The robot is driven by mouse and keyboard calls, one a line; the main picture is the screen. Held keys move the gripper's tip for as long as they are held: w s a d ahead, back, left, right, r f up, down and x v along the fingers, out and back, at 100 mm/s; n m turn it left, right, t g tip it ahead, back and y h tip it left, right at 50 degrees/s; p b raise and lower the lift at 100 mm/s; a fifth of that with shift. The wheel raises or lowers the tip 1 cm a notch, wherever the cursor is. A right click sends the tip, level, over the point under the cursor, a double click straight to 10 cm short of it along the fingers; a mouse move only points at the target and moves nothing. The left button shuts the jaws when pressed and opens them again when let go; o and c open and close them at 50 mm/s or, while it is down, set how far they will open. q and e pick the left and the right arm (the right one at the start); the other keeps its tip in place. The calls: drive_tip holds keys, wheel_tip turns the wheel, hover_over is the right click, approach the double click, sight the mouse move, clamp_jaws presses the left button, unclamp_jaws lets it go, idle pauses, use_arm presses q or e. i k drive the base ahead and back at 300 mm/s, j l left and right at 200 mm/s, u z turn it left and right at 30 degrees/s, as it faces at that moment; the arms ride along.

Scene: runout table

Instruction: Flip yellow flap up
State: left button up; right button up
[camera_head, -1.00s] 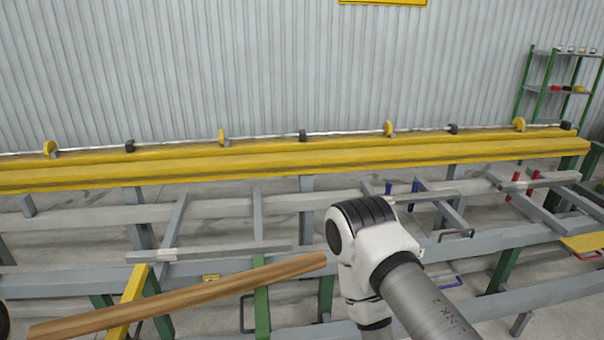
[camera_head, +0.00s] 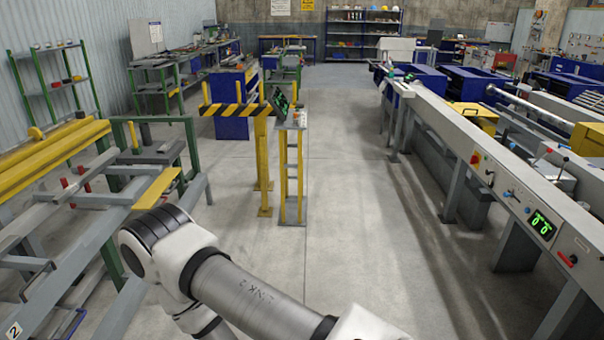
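A flat yellow plate (camera_head: 158,188), which may be the yellow flap, sits at the near right end of the runout table (camera_head: 45,232). It looks roughly level, slightly tilted. A long yellow beam (camera_head: 48,155) runs along the back of the table at the left edge. One of my arms, white and grey, crosses the bottom of the view, with its elbow in front of the table's end. Neither gripper shows in this view.
A yellow-and-black striped barrier (camera_head: 235,108) and a yellow stand with a small screen (camera_head: 280,104) stand past the table's end. A long grey machine with a green display (camera_head: 540,224) lines the right. The grey floor (camera_head: 340,220) between is clear.

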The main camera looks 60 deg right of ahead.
sight(146, 202)
drive_tip(key=z, duration=1.1)
drive_tip(key=i+l+z, duration=0.1)
drive_tip(key=i+z, duration=0.15)
drive_tip(key=i, duration=3.35)
